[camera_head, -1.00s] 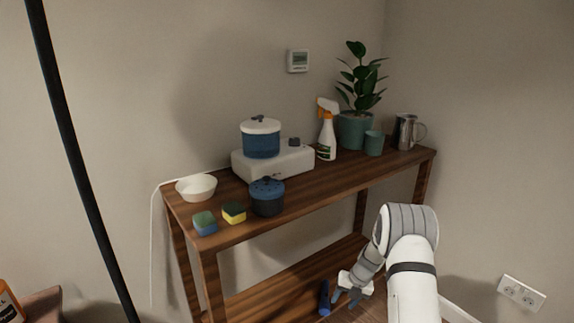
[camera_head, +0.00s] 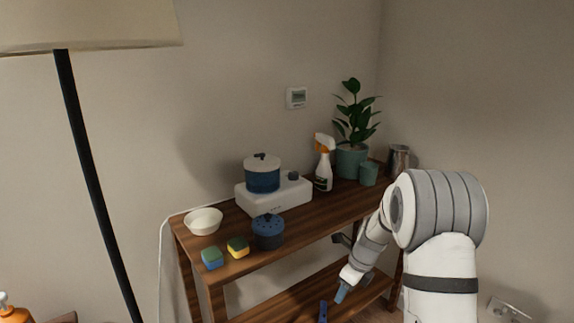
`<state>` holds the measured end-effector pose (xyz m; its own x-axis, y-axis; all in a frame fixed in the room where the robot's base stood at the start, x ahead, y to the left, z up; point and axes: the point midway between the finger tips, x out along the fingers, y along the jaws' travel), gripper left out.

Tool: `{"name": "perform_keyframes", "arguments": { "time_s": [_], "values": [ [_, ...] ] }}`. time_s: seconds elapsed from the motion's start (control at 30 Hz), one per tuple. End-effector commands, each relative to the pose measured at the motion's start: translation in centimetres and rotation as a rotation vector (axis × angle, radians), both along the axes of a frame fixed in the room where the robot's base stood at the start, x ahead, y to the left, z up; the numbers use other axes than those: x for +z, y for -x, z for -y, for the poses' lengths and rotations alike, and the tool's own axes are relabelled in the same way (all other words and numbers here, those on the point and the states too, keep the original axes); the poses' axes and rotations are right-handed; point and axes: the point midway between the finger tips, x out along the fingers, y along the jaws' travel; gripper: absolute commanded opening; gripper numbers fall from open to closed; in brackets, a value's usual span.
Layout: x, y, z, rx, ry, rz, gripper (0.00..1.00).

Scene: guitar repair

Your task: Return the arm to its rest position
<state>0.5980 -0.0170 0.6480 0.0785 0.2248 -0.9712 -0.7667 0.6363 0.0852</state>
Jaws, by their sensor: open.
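My arm rises at the right of the head view, bent over in front of the shelf's right end. My gripper (camera_head: 342,293) hangs low in front of the wooden shelf (camera_head: 290,240), above its lower board. It is open, and I see nothing between its fingers. A blue object (camera_head: 323,312) lies on the lower board, below and left of the gripper and apart from it. The lower edge of the picture cuts it off.
The upper board holds a white bowl (camera_head: 203,221), two sponges (camera_head: 237,247), a dark blue pot (camera_head: 268,232), a blue pot on a white cooker (camera_head: 262,174), a spray bottle (camera_head: 324,162), a plant (camera_head: 353,130) and a metal mug (camera_head: 398,160). A floor lamp (camera_head: 90,190) stands left.

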Motion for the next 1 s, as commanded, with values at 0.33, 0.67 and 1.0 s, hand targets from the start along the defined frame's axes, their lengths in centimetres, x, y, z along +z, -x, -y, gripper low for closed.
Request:
{"name": "perform_keyframes", "arguments": {
  "time_s": [0.33,0.67,1.0],
  "values": [
    [20.9,10.5,-1.7,0.871,0.169,0.209,0.47],
    [33.5,22.2,-2.1,1.692,0.349,0.320,0.47],
    [37.8,29.1,-1.6,2.207,0.457,0.330,0.47]
  ]
}}
